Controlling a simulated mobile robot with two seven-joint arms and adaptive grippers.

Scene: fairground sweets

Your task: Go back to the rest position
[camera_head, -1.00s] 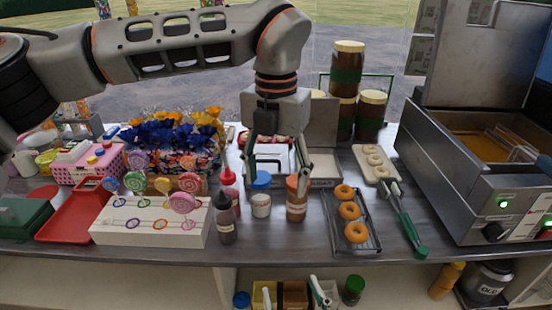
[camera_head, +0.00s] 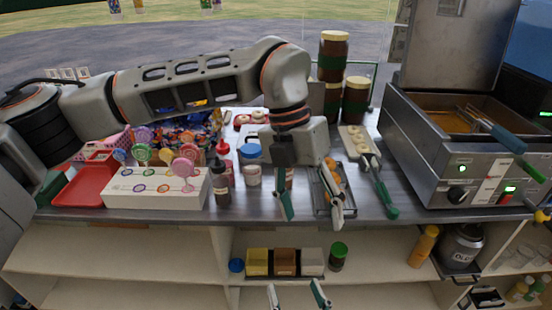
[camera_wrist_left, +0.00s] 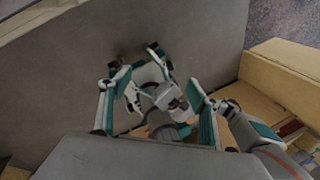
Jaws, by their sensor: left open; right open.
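My left arm reaches across from the left in the head view. Its gripper (camera_head: 310,208) is open and empty, hanging over the front part of the counter before the donut rack (camera_head: 322,200). My right gripper (camera_head: 296,294) is open and empty at the bottom edge of the head view, in front of the lower shelf. In the left wrist view my left gripper's fingers (camera_wrist_left: 152,112) stand apart with nothing between them, and parts of my other arm show beyond them.
The counter holds a lollipop stand (camera_head: 150,190), a red tray (camera_head: 85,188), bottles (camera_head: 221,185), tongs (camera_head: 384,190) and a fryer (camera_head: 440,165). Small tubs (camera_head: 285,262) and a green-lidded jar (camera_head: 338,257) stand on the shelf below. Open space lies before the counter.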

